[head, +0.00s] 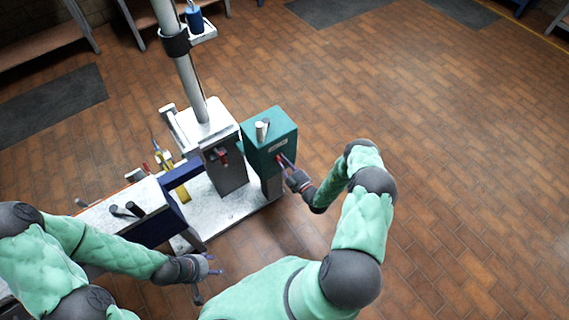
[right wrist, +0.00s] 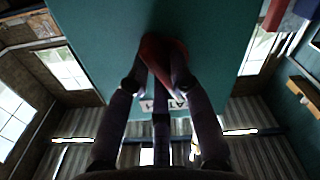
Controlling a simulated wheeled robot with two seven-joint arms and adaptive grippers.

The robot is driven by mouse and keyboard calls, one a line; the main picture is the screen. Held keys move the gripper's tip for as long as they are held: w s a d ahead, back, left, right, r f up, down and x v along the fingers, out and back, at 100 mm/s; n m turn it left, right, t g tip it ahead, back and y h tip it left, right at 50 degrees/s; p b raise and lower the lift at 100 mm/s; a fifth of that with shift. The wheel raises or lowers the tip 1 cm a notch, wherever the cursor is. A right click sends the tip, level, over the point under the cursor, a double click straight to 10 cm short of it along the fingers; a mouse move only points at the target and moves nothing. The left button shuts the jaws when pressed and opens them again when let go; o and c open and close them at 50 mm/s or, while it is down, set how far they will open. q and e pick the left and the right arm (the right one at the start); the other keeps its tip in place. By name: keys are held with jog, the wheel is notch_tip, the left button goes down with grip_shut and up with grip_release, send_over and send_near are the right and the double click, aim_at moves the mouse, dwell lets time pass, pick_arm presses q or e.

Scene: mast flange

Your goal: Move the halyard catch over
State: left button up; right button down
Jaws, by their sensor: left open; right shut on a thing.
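A teal box (head: 270,138) stands on the white base plate to the right of the mast. A small red handle (head: 279,158) sits on its near face; it looks like the catch, though its label is too small to read fully. In the right wrist view the red handle (right wrist: 157,50) lies between my fingers against the teal face. My right gripper (head: 287,162) is shut on it, and the fingers hide part of it. My left gripper (head: 212,268) is open and empty, low in front of the base plate, apart from the boxes.
The white mast (head: 185,75) rises from a white-topped block and carries a dark collar with a blue item. A second red part (head: 222,155) is on the grey block below the mast. A bench with dark pegs (head: 125,209) stands at left. The brick floor at right is clear.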

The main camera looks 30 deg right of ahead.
jog(key=n, duration=1.2)
jog(key=shift+a+r+n, duration=0.1)
jog(key=shift+r+n, duration=0.15)
jog(key=shift+n, duration=0.15)
dwell(0.3)
jog(key=c, duration=1.1)
grip_release()
jog(key=s, duration=1.2)
jog(key=shift+d, duration=0.45)
jog(key=shift+a, duration=0.1)
